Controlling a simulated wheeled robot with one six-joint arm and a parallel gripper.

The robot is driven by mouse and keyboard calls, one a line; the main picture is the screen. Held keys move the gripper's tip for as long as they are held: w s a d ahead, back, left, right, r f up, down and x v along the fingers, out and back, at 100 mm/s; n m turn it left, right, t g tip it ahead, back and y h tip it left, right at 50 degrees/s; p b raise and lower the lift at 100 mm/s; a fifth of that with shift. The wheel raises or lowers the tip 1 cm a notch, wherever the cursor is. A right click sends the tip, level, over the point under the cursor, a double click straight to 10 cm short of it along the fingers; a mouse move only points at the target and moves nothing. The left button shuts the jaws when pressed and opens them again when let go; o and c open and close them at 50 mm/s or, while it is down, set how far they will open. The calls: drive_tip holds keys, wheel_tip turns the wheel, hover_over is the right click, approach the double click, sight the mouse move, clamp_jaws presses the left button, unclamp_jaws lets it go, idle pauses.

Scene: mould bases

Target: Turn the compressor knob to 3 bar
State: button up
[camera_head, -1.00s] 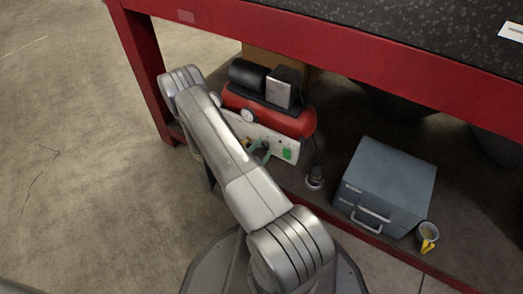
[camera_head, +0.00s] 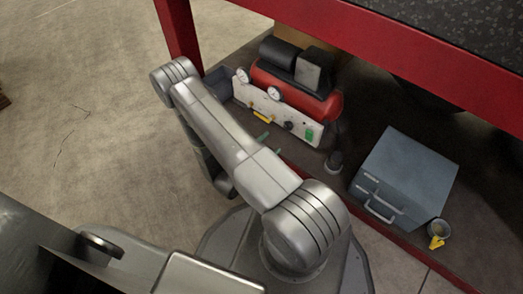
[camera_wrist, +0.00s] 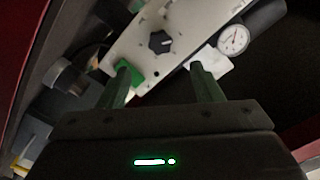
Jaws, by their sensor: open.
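The red compressor (camera_head: 292,96) sits on the low shelf under the table, with a white front panel (camera_head: 240,95). The black knob (camera_head: 288,125) is on that panel, beside a green switch (camera_head: 309,134). In the wrist view the knob (camera_wrist: 160,42) has a pale pointer line and scale marks around it; the marks are too small to read. A round gauge (camera_wrist: 233,40) is right of it. My gripper (camera_wrist: 162,80) is open and empty, its green fingers apart, with the knob above the gap between them and not touched. In the head view my arm partly hides the gripper (camera_head: 264,142).
A grey-blue metal box (camera_head: 405,180) and a cup with a yellow handle (camera_head: 438,232) stand on the shelf to the right. The red table frame (camera_head: 400,55) is above the compressor. A yellow handle (camera_head: 263,117) is on the panel.

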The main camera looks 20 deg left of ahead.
sight(287, 127)
drive_tip(key=shift+p+v, duration=0.4)
drive_tip(key=shift+v, duration=1.8)
drive_tip(key=shift+w, duration=0.1)
drive_tip(key=b+x, duration=0.3)
drive_tip(key=x, duration=1)
drive_tip(key=shift+w+d+b, duration=0.15)
drive_tip(key=shift+w+b, duration=0.2)
